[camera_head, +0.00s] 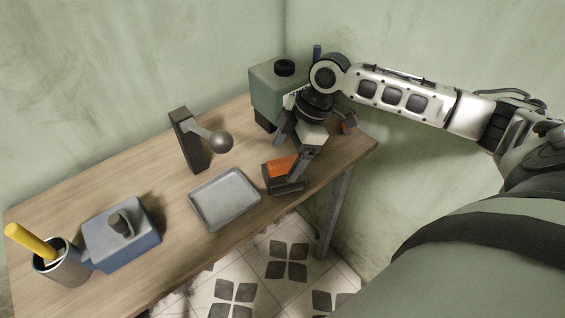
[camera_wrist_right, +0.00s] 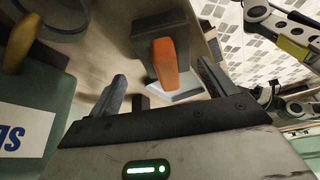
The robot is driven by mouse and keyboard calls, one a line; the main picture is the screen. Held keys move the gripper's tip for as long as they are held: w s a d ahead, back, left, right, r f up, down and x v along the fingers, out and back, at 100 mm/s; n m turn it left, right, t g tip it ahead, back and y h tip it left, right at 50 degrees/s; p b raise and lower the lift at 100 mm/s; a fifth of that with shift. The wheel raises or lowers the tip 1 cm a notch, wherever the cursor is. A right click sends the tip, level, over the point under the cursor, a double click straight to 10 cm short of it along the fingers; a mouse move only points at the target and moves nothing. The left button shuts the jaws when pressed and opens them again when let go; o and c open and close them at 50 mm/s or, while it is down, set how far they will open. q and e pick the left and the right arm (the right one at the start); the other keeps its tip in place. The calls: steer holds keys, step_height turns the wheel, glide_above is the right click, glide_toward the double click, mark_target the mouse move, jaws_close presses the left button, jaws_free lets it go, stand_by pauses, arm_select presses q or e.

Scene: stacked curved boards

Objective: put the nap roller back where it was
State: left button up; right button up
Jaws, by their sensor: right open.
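No object here is clearly recognisable to me as the nap roller. A dark block with an orange top (camera_head: 282,167) stands near the table's front edge; the orange part (camera_wrist_right: 165,62) also shows in the right wrist view, beyond my fingers. My right gripper (camera_head: 292,150) is open, pointing down just behind that block, with nothing seen between its fingers. In the right wrist view the two fingers of my right gripper (camera_wrist_right: 160,88) are spread apart. My left gripper is not in view.
A grey tray (camera_head: 224,199) lies left of the orange-topped block. Behind it is a dark post with a ball arm (camera_head: 190,142). A green box (camera_head: 267,92) stands at the back corner. A blue box (camera_head: 122,243) and a cup with a yellow handle (camera_head: 63,265) are at left.

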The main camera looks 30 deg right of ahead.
steer(key=v, duration=0.9)
